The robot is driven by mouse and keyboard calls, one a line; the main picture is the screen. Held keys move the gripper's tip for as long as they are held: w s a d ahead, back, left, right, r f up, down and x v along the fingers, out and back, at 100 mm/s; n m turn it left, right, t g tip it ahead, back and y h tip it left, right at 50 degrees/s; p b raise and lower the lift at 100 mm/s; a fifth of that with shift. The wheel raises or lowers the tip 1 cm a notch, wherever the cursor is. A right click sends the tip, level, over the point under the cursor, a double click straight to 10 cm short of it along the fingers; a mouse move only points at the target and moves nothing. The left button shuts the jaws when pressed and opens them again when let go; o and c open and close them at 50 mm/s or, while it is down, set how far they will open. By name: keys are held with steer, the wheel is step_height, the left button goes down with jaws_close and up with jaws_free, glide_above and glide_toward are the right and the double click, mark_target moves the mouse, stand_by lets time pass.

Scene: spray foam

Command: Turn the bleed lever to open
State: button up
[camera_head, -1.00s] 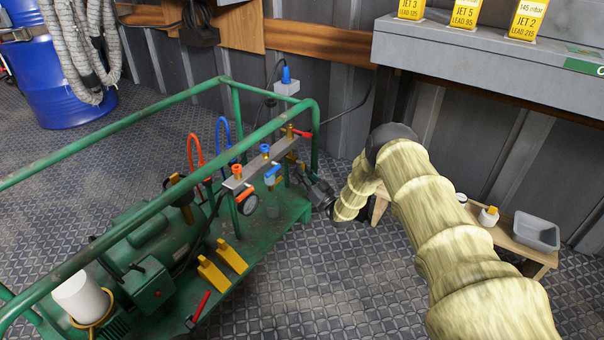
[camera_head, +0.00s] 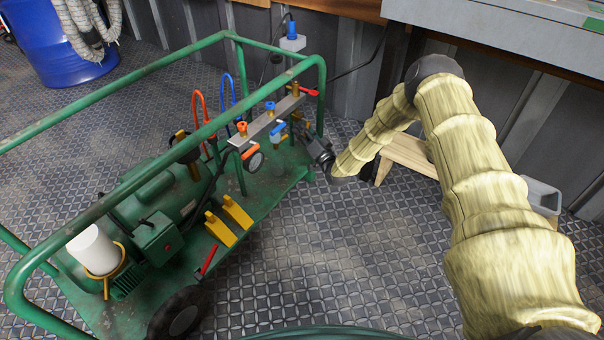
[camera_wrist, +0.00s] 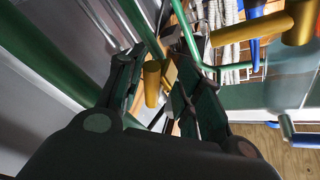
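The green cart carries a grey manifold bar (camera_head: 268,122) with brass fittings and coloured handles. A red lever (camera_head: 308,91) sticks out at its far right end. An orange lever (camera_head: 249,152) is at the near end, beside a round gauge, and a blue lever (camera_head: 278,128) hangs between. I cannot tell which is the bleed lever. My gripper (camera_head: 321,153) is at the cart's right end, below the red lever; its fingertips are unclear there. In the wrist view my gripper (camera_wrist: 157,62) has its fingers apart, with a brass fitting (camera_wrist: 152,84) showing between them; contact cannot be told.
The green cart's rail (camera_head: 165,145) runs above the manifold and close by my gripper. A wooden stool (camera_head: 410,152) stands behind my arm, with a grey tray (camera_head: 542,195) at right. A blue drum (camera_head: 65,55) is at far left. Patterned floor is clear in front.

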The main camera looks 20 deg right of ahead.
steer(key=m, duration=0.1)
steer(key=m+g, duration=0.1)
steer(key=r+m, duration=0.1)
steer(key=shift+s+a+r+m+h, duration=0.1)
steer(key=shift+s+a+m+h, duration=0.15)
steer(key=shift+m+h, duration=0.15)
steer(key=m+g, duration=0.1)
steer(key=r+m, duration=0.1)
steer(key=m+g, duration=0.1)
steer(key=m, duration=0.1)
steer(key=shift+s+a+r+g+b, duration=0.1)
steer(key=shift+a+r+g+b, duration=0.05)
steer(key=shift+r+g+b, duration=0.2)
steer(key=p+v, duration=0.5)
steer(key=v, duration=0.6)
steer(key=s+a+r+n+g+p, duration=0.1)
steer(key=s+a+n+g+p, duration=0.1)
steer(key=s+a+p, duration=0.3)
steer(key=s+a+r+n+g+p, duration=0.2)
steer(key=s+a+p, duration=0.4)
steer(key=s+p, duration=0.5)
steer(key=shift+s+n+g, duration=0.5)
steer(key=shift+s+g, duration=0.1)
steer(key=shift+g, duration=0.45)
steer(key=shift+a, duration=0.1)
